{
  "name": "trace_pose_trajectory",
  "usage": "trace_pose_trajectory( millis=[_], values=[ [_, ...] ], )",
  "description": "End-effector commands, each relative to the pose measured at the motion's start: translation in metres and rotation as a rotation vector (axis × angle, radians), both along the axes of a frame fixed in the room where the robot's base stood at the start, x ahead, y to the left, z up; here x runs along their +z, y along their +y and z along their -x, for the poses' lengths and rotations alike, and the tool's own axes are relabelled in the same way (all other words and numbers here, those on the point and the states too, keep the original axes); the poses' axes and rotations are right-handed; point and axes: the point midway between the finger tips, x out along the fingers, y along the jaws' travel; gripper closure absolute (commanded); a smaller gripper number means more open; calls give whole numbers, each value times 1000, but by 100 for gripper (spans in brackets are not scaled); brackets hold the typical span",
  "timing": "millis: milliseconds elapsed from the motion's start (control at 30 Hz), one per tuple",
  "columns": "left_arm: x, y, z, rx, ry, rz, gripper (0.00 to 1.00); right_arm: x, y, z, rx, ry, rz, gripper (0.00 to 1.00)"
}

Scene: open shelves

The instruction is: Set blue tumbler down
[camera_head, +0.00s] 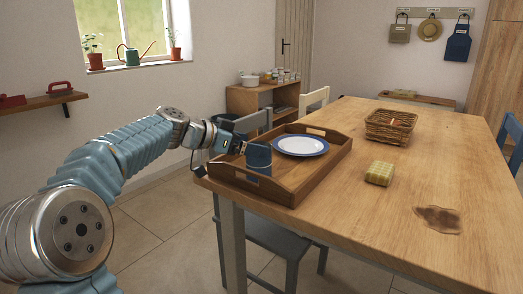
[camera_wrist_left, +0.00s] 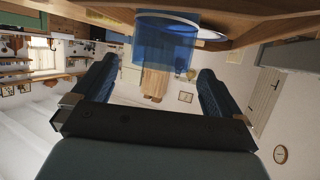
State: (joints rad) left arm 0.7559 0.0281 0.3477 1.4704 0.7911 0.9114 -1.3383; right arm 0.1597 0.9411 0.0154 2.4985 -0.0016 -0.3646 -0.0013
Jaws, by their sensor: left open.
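The blue tumbler (camera_head: 258,160) stands upright in the left front part of the wooden tray (camera_head: 312,180) on the table. It is translucent and also shows in the left wrist view (camera_wrist_left: 165,42), ahead of and between the spread fingers. My left gripper (camera_head: 241,147) is open, close beside the tumbler on its left. In the left wrist view, gaps show between the tumbler and both fingers of the gripper (camera_wrist_left: 157,72). A white plate with a blue rim (camera_head: 301,146) lies in the tray behind the tumbler. My right gripper is not in view.
A wicker basket (camera_head: 390,126) and a yellow-green checked block (camera_head: 380,173) are on the wooden table (camera_head: 350,222), right of the tray. A brown stain (camera_head: 438,218) marks the tabletop. The table's front right area is otherwise clear.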

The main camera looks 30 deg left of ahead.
Motion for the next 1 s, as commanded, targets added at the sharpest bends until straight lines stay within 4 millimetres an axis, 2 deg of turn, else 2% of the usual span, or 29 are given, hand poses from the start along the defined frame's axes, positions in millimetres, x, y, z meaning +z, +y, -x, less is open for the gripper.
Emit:
trace_pose_trajectory(
  millis=[133, 333, 1000],
  values=[
    [12, 14, 28, 3, -2, -3, 0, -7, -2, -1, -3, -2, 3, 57],
    [23, 25, 49, 0, -1, 0, 0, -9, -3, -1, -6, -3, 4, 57],
    [25, 27, 54, -1, -1, 1, 0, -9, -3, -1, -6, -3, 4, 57]
  ],
)
